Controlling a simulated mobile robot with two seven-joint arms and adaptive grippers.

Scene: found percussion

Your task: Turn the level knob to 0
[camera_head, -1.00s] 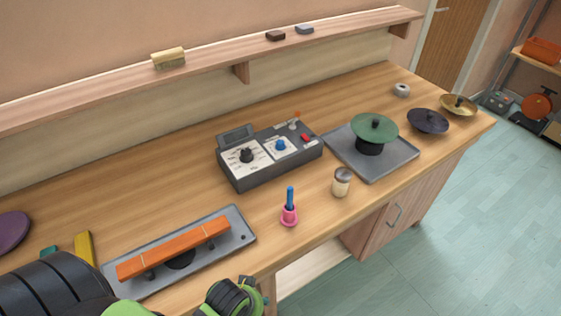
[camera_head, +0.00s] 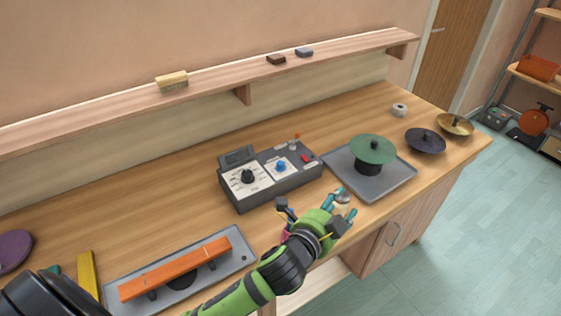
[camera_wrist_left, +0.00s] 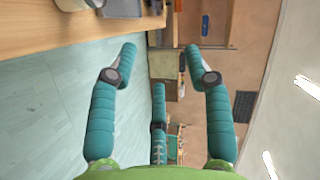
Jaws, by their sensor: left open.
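The dark grey control box (camera_head: 270,195) stands on the wooden bench, with a small screen at its back left. It has a black knob (camera_head: 247,176) on a white dial panel at left and a blue knob (camera_head: 280,166) on a smaller white panel. The labels are too small to read, so I cannot tell which is the level knob. My left gripper (camera_head: 314,206) is above the bench's front part, in front of and right of the box, apart from both knobs. In the left wrist view its teal fingers (camera_wrist_left: 160,58) are spread and empty. My right gripper is not in view.
A pink holder (camera_head: 284,233) and a small jar (camera_head: 342,197) are partly hidden by my left gripper. A green cymbal (camera_head: 373,149) stands on a grey tray (camera_head: 398,187) at right. An orange bar (camera_head: 176,265) lies front left. A shelf (camera_head: 210,89) runs along the wall.

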